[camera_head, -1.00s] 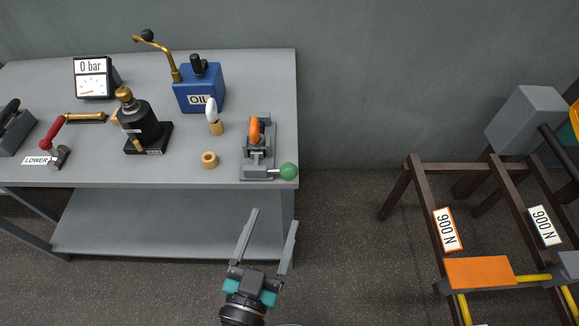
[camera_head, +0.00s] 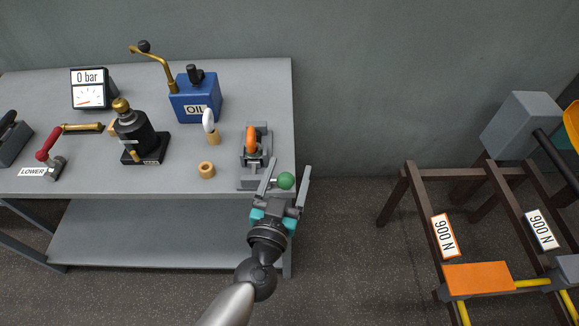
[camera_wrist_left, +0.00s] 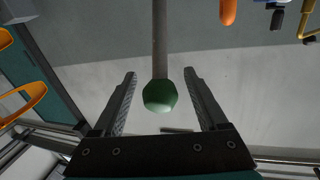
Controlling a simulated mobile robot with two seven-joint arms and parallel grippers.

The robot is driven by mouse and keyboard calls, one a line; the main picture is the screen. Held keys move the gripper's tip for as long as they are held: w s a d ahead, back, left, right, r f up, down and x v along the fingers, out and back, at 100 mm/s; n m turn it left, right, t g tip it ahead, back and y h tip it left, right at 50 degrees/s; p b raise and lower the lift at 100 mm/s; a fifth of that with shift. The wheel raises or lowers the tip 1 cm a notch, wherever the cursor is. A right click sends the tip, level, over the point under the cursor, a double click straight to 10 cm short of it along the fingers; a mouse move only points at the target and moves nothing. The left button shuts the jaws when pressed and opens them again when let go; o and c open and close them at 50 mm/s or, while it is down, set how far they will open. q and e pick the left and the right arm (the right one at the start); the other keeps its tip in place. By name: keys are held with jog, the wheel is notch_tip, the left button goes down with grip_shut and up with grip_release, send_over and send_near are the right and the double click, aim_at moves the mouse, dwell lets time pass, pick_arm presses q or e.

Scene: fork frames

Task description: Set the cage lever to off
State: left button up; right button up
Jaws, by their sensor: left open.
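A grey device (camera_head: 246,183) with an orange part (camera_head: 251,139) sits at the right end of the workbench. A lever with a green ball knob (camera_head: 285,181) sticks out from its near end; I see no label naming it as the cage lever. My left gripper (camera_head: 289,165) is open, with one finger on each side of the knob. In the left wrist view the green knob (camera_wrist_left: 160,96) and its grey rod (camera_wrist_left: 160,45) lie between the open fingers, with a gap on both sides. My right gripper is not in view.
The grey bench (camera_head: 110,190) also holds a blue OIL box (camera_head: 196,100), a black bottle jack (camera_head: 139,136), a red-handled lever (camera_head: 48,145) marked LOWER, a gauge (camera_head: 88,88) reading 0 bar and a wooden ring (camera_head: 206,170). A dark frame (camera_head: 424,215) stands at the right.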

pick_arm(q)
jog(key=shift+w+d, duration=0.15)
jog(key=shift+w, duration=0.45)
jog(key=shift+c, duration=0.3)
grip_shut()
dwell(0.8)
